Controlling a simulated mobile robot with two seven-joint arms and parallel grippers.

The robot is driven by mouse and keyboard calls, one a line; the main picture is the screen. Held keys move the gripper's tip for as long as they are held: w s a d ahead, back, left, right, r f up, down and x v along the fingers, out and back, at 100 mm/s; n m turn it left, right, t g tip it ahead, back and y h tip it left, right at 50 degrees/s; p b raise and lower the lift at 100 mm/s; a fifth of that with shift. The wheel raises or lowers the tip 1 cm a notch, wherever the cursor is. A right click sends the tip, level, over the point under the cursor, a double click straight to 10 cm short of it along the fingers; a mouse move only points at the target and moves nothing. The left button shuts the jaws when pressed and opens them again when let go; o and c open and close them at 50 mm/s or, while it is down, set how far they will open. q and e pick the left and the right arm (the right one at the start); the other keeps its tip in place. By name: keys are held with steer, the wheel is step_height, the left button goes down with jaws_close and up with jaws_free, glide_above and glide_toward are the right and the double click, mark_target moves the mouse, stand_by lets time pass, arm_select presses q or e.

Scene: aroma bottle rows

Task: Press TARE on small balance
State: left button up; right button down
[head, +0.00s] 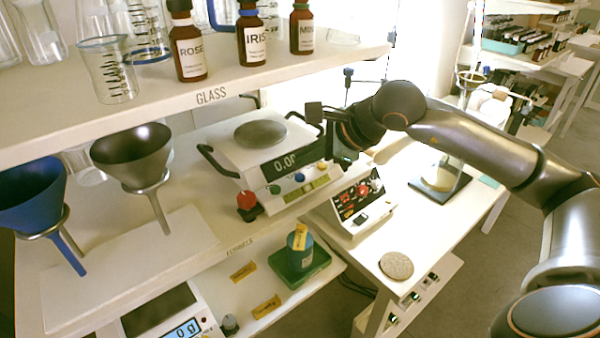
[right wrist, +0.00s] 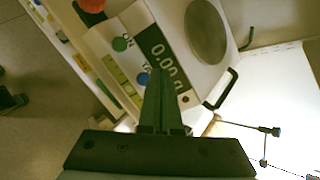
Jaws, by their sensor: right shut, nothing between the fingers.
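A white balance (head: 228,153) with a round grey pan (head: 261,133) stands on the bench under the glass shelf. Its dark display (head: 282,165) reads about 0.00, and coloured buttons line its front. In the right wrist view the same balance shows its pan (right wrist: 206,30), display (right wrist: 163,55), a green button (right wrist: 120,44) and a blue button (right wrist: 129,90). My right gripper (right wrist: 160,72) is shut and empty, its tips over the display's lower edge beside the blue button; contact cannot be told. A second balance with a lit display (head: 184,329) is partly cut off at lower left. My left gripper is not in view.
A red knob (head: 246,200) sits at the balance's front left corner. A control box (head: 355,204) with red buttons stands to its right. Brown bottles (head: 252,35) and glassware stand on the shelf above. Funnels (head: 132,150) are at left. A green block with a blue jar (head: 300,246) is below.

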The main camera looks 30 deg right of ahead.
mark_target(306, 181)
step_height(306, 181, up, 4)
steer(key=p, duration=0.2)
steer(key=shift+r+p, duration=0.15)
steer(key=shift+p, duration=0.2)
stand_by(0.6)
